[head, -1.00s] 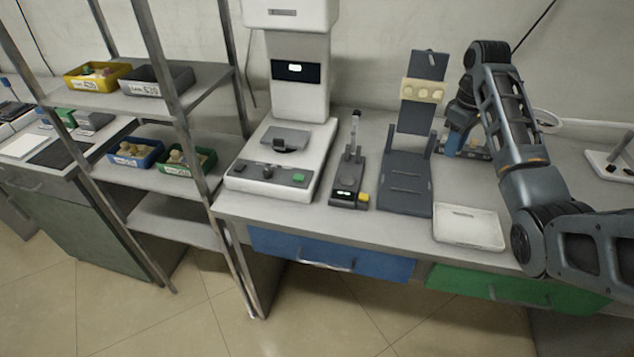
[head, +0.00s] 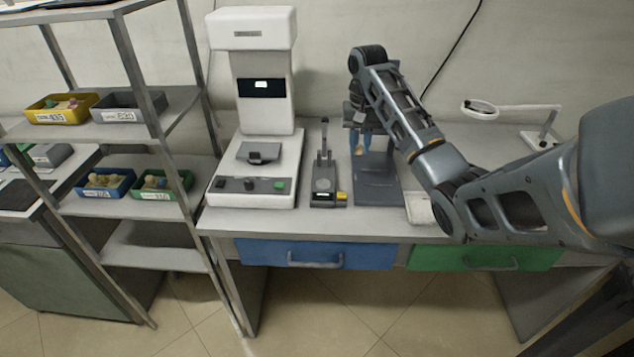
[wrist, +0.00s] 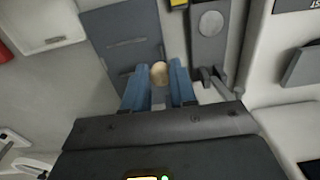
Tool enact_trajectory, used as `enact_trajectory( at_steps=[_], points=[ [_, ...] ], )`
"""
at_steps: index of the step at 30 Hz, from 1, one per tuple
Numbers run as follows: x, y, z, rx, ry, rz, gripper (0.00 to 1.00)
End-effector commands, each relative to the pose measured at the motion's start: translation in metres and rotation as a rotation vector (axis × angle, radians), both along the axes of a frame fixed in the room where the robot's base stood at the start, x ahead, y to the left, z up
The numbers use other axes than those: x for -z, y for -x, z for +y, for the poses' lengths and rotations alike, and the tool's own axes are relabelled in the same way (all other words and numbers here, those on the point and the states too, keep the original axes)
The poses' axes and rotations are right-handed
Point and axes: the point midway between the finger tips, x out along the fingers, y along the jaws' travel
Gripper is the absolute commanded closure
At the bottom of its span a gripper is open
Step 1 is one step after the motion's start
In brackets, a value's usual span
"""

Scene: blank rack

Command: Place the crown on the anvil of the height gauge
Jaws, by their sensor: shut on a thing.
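My gripper (head: 359,143) is above the dark stand in the head view, its blue fingers pointing down. In the wrist view my gripper (wrist: 159,88) is shut on a small beige crown (wrist: 159,72) between the fingertips. The crown is too small to make out in the head view. The height gauge (head: 327,197) is a small dark device with an upright post, left of my gripper. Its round grey anvil (head: 323,184) is bare; the anvil also shows in the wrist view (wrist: 211,23), right of and apart from the crown.
The dark stand (head: 378,195) is beside the gauge; my arm hides its upper part. A white machine (head: 255,185) is close on the gauge's left. A white tray (head: 418,208) is partly behind my arm. A shelf with bins (head: 157,194) is at the left.

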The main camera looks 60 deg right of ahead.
Motion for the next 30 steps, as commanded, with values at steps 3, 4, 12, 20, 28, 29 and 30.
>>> enact_trajectory(
  at_steps=[3,4,12,20,28,29,30],
  points=[
    [0.024,-0.023,0.015,-0.007,-0.001,0.001,1.00],
    [0.028,-0.029,0.018,-0.007,-0.001,0.001,1.00],
    [0.051,-0.070,0.043,-0.004,0.000,0.001,1.00],
    [0.065,-0.079,0.049,-0.001,-0.001,0.002,1.00],
    [0.096,-0.079,0.049,-0.001,-0.001,0.001,1.00],
    [0.097,-0.079,0.049,-0.002,-0.001,0.000,1.00],
    [0.097,-0.079,0.049,-0.002,-0.001,0.000,1.00]
  ],
)
